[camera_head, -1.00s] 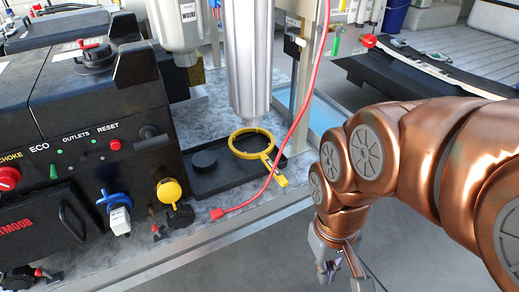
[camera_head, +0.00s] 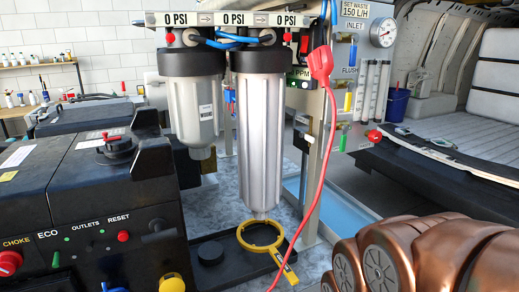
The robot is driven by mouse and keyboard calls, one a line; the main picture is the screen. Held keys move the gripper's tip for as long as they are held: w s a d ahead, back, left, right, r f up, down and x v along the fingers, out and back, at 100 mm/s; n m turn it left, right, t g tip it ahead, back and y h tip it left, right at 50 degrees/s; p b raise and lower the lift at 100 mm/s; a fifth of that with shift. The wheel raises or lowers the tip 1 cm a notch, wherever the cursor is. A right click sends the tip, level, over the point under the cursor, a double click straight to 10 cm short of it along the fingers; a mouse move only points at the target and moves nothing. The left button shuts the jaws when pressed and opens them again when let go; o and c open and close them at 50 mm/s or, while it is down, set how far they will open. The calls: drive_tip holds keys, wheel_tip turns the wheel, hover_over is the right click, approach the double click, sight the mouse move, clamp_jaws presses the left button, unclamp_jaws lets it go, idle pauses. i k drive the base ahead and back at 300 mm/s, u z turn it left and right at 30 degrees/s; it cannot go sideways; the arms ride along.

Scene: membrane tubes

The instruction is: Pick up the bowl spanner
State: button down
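The yellow bowl spanner (camera_head: 244,240) lies in a shallow black tray (camera_head: 222,272) under the tall silver filter bowl (camera_head: 259,140). Its ring sits below the bowl's lower end, and its handle points down and right over the tray's edge. My copper arm shows at the lower right, to the right of the spanner. My gripper is below the bottom edge of the view and cannot be seen.
A shorter grey filter bowl (camera_head: 194,112) hangs left of the tall one. A black machine (camera_head: 80,215) stands close on the left. A black round cap (camera_head: 210,252) sits in the tray.

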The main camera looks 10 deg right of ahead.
sight(294, 280)
drive_tip(key=k, duration=1.3)
drive_tip(key=u, duration=0.85)
drive_tip(key=i, duration=1.5)
drive_tip(key=z, duration=0.3)
